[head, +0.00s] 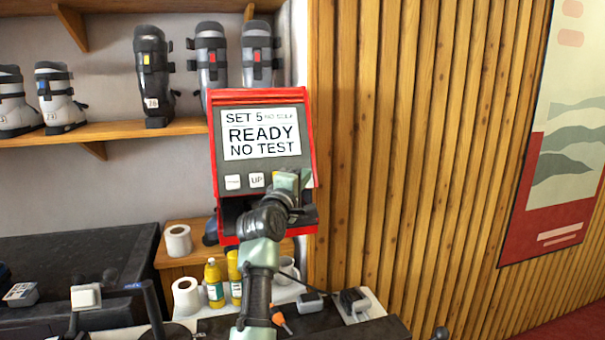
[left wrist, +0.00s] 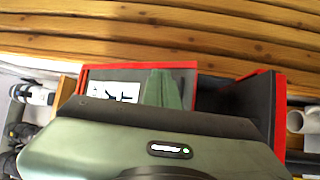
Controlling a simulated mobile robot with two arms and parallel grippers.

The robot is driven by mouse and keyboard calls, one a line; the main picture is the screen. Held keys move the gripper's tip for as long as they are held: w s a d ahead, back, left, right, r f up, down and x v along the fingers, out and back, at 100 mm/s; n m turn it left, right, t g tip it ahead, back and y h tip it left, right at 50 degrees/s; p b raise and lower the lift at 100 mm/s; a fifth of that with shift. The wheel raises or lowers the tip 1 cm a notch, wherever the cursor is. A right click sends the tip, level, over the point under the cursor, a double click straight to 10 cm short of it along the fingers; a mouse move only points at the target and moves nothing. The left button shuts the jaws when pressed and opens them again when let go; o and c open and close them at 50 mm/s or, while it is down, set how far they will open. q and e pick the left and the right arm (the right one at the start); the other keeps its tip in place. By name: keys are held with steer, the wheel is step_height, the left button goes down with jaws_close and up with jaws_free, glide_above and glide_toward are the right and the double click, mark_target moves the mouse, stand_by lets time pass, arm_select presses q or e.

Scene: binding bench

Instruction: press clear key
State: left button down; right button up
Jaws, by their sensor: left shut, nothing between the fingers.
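The red-edged tester (head: 214,150) stands in the middle of the head view. Its screen (head: 261,133) reads "SET 5", "READY" and "NO TEST". Below the screen are a white key (head: 233,182) whose label is too small to read and a key marked UP (head: 256,180). No key marked clear is readable; my gripper covers the right part of the key row. My left gripper (head: 293,182) is shut and empty in front of that part. In the left wrist view its fingers (left wrist: 163,88) reach over the tester's dark panel beside the screen (left wrist: 113,90); contact cannot be told. My right gripper is not in view.
A shelf (head: 110,131) with several ski boots is at the upper left. Paper rolls (head: 178,241) and yellow bottles (head: 213,282) stand below the tester. A slatted wood wall (head: 400,150) fills the right side, with open space before it.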

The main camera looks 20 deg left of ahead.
arm_select(q)
steer(key=s+d+p, duration=0.1)
steer(key=s+r+p, duration=0.1)
steer(key=s+d+r+p, duration=0.1)
steer(key=s, duration=0.1)
steer(key=shift+d+p, duration=0.3)
steer(key=shift+p, duration=0.05)
stand_by(0.7)
